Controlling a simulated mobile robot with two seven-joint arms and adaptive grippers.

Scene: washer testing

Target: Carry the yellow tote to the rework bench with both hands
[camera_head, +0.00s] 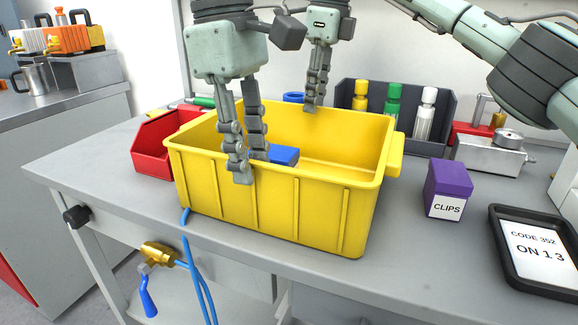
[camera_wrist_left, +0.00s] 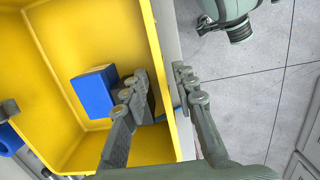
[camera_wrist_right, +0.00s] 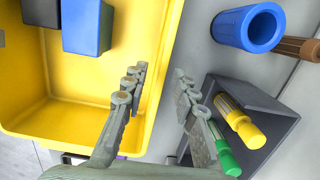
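The yellow tote (camera_head: 290,208) stands upright on a grey bench. A blue block (camera_head: 285,155) lies inside it; it also shows in the left wrist view (camera_wrist_left: 93,92). My left gripper (camera_head: 246,170) is open at the tote's near wall, one finger inside and one outside, with gaps to the rim (camera_wrist_left: 163,70). My right gripper (camera_head: 313,102) is at the far wall. In the right wrist view its open fingers (camera_wrist_right: 157,78) stand on either side of the rim (camera_wrist_right: 162,75). A dark block (camera_wrist_right: 42,10) also shows inside the tote.
A red bin (camera_head: 152,148) is close on the tote's left. A dark holder (camera_head: 440,108) with coloured bottles stands behind. A purple clips box (camera_head: 449,180) and a black-framed sign (camera_head: 538,248) are on the right. Blue hoses and a brass valve (camera_head: 158,254) hang at the front.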

